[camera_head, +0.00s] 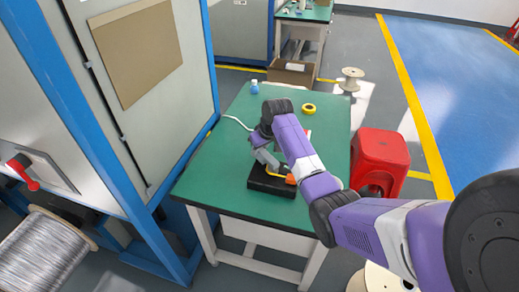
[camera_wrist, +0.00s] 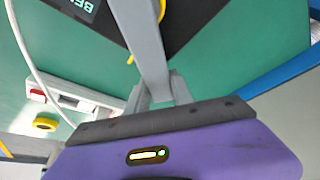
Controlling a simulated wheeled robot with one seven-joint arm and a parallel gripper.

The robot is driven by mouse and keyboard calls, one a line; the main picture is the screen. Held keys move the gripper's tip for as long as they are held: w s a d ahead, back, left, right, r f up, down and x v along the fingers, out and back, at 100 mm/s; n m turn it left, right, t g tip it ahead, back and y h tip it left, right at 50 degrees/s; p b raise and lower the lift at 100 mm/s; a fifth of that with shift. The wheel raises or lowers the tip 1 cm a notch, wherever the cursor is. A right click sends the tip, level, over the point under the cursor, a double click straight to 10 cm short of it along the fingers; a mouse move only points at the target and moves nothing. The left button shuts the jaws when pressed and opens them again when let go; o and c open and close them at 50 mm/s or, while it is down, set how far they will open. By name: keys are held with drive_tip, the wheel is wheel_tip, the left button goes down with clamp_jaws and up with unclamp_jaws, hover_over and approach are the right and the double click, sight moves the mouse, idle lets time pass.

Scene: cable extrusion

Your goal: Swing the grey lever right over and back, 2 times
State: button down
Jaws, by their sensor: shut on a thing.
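The grey lever (camera_wrist: 148,45) runs from the top of the wrist view down between the fingers of my gripper (camera_wrist: 158,90). The gripper is shut on it near its end. The lever belongs to a black device (camera_wrist: 190,18) on the green table, with part of its light lettering at the upper left. In the head view the black base of the device (camera_head: 268,184) sits near the table's front, with an orange-yellow part on it. My gripper (camera_head: 262,150) is just above it, and my arm hides part of the device.
The green table (camera_head: 205,165) also holds a yellow tape roll (camera_head: 309,108), a blue bottle (camera_head: 254,87) and a white cable (camera_wrist: 30,65). A red stool (camera_head: 380,160) stands right of the table. A blue-framed cabinet (camera_head: 150,110) stands close on the left.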

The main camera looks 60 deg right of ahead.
sight(252, 181)
drive_tip(key=a+n, duration=0.1)
drive_tip(key=a+n+y+p, duration=0.1)
drive_tip(key=shift+w+r+n, duration=0.1)
drive_tip(key=shift+w+n, duration=0.2)
drive_tip(key=shift+w, duration=0.1)
drive_tip(key=a+n, duration=0.1)
drive_tip(key=a+n+y, duration=0.1)
drive_tip(key=shift+w+n+t+p, duration=0.15)
drive_tip(key=shift+n+t+p, duration=0.15)
drive_tip(key=shift+n, duration=0.1)
drive_tip(key=a+n+y, duration=0.1)
drive_tip(key=n, duration=0.1)
drive_tip(key=a+n, duration=0.2)
drive_tip(key=shift+s+a+y, duration=0.15)
drive_tip(key=shift+s+y, duration=0.25)
drive_tip(key=a+n, duration=0.1)
drive_tip(key=n, duration=0.1)
drive_tip(key=s+a+n+g+y, duration=0.1)
drive_tip(key=n, duration=0.1)
drive_tip(key=shift+s+a, duration=0.15)
drive_tip(key=shift+s, duration=0.05)
drive_tip(key=shift+s+a+n+g+y, duration=0.3)
drive_tip(key=shift+s+a+n, duration=0.25)
drive_tip(key=shift+n, duration=0.4)
drive_tip(key=shift+s+a+n+g+y, duration=0.35)
drive_tip(key=shift+s+n, duration=0.2)
drive_tip(key=shift+n, duration=0.4)
drive_tip(key=c, duration=1.1)
unclamp_jaws()
